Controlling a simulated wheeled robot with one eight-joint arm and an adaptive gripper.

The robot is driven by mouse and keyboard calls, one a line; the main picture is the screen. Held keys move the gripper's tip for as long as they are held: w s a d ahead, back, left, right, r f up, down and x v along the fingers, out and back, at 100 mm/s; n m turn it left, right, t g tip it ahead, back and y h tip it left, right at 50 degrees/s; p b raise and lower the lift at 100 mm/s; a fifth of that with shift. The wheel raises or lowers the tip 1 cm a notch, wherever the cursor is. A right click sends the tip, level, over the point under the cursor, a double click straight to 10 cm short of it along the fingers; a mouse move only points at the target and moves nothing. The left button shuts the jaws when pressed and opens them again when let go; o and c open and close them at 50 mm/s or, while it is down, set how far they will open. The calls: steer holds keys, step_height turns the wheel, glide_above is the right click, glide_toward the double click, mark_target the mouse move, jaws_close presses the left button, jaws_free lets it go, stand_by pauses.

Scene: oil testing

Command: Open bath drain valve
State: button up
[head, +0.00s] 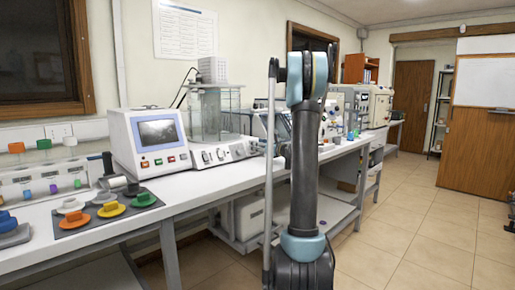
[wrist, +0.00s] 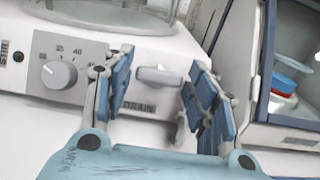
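The drain valve (wrist: 158,76) is a small grey handle on the light front panel of the bath, above the label "DRAIN", in the wrist view. It lies roughly level across the panel. My gripper (wrist: 160,68) is open, with one blue-padded finger to the left of the handle and one to the right. A gap shows on both sides of the handle, and I see no contact. The bath (head: 213,115) is a clear tank on a white base on the bench in the head view. There my arm hides the gripper and the valve.
A temperature dial (wrist: 58,74) is left of the valve. A dark-framed case (wrist: 300,70) with a red and blue object stands close on the right. In the head view, a monitor unit (head: 150,140) and a mat with coloured cups (head: 108,209) are further left on the bench.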

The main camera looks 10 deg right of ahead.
steer(key=c, duration=0.5)
steer(key=shift+n, duration=0.3)
steer(key=shift+c, duration=0.2)
steer(key=n+g+y, duration=0.1)
steer(key=n, duration=0.1)
steer(key=n+g+y, duration=0.1)
steer(key=n, duration=0.1)
steer(key=shift+w+d, duration=0.15)
steer(key=n+g, duration=0.1)
steer(key=n, duration=0.2)
steer(key=n+g+y, duration=0.1)
steer(key=n, duration=0.2)
steer(key=shift+d+g, duration=0.1)
steer(key=shift+g, duration=0.3)
steer(key=n+g, duration=0.1)
steer(key=n, duration=0.2)
steer(key=n+g, duration=0.2)
steer(key=n, duration=0.1)
steer(key=shift+w+r+n, duration=0.1)
steer(key=shift+r+n, duration=0.05)
steer(key=shift+n, duration=0.15)
steer(key=shift+n+g+h, duration=0.7)
steer(key=shift+n+h, duration=0.1)
steer(key=shift+n, duration=1.2)
steer(key=o, duration=1.1)
